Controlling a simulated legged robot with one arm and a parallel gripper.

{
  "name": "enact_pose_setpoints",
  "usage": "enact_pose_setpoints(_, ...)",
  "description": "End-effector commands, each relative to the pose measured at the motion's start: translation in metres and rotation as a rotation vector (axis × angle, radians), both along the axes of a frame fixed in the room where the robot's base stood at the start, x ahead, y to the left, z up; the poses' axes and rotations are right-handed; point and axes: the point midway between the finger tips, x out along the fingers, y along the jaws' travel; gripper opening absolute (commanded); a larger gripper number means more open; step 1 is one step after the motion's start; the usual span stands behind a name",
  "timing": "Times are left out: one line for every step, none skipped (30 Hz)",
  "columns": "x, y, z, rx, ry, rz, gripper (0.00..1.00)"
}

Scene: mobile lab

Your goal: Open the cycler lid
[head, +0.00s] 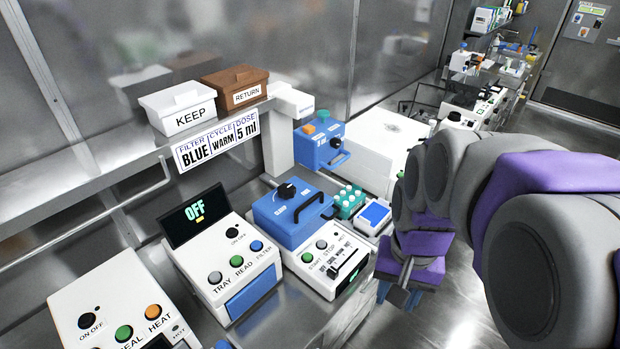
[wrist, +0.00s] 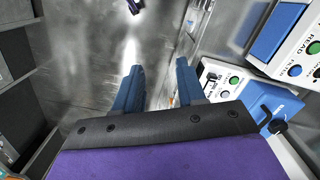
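The cycler (head: 322,263) is a white box with start and stop buttons and a slider marked OFF, COOL, WARM, HOT. Its blue lid (head: 280,226), with a black knob and a black bar handle (head: 314,207), looks shut. My gripper (head: 398,296) hangs to the right of the cycler, apart from it and pointing down. In the wrist view my gripper (wrist: 158,78) shows two blue fingers spread apart with nothing between them. The cycler's blue lid (wrist: 270,100) is at the right of that view, partly cut by my wrist.
Left of the cycler stands a reader (head: 223,270) with an OFF screen. Behind it are a green vial rack (head: 350,203), a blue-topped box (head: 374,215) and a blue device (head: 322,148). KEEP (head: 186,108) and RETURN (head: 236,86) bins sit on the shelf. Open floor (head: 465,280) lies right.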

Motion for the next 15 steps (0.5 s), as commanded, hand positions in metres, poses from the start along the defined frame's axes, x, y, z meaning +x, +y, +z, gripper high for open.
enact_pose_setpoints(0.024,0.004,0.014,0.002,-0.010,-0.028,0.40)
enact_pose_setpoints(0.038,0.007,0.019,0.003,-0.017,-0.049,0.40)
enact_pose_setpoints(0.056,0.012,0.026,0.005,-0.029,-0.073,0.40)
enact_pose_setpoints(0.068,0.016,0.029,0.006,-0.033,-0.090,0.40)
enact_pose_setpoints(0.082,0.020,0.034,0.008,-0.043,-0.108,0.40)
enact_pose_setpoints(0.099,0.026,0.038,0.012,-0.051,-0.131,0.40)
enact_pose_setpoints(0.113,0.030,0.041,0.015,-0.057,-0.150,0.40)
enact_pose_setpoints(0.126,0.035,0.045,0.017,-0.067,-0.165,0.40)
enact_pose_setpoints(0.143,0.041,0.048,0.021,-0.072,-0.187,0.40)
enact_pose_setpoints(0.156,0.046,0.051,0.025,-0.081,-0.203,0.40)
enact_pose_setpoints(0.168,0.051,0.054,0.031,-0.088,-0.220,0.40)
enact_pose_setpoints(0.184,0.058,0.056,0.036,-0.094,-0.239,0.40)
enact_pose_setpoints(0.196,0.064,0.059,0.041,-0.102,-0.254,0.40)
enact_pose_setpoints(0.207,0.069,0.060,0.045,-0.107,-0.268,0.40)
enact_pose_setpoints(0.222,0.077,0.061,0.054,-0.114,-0.287,0.40)
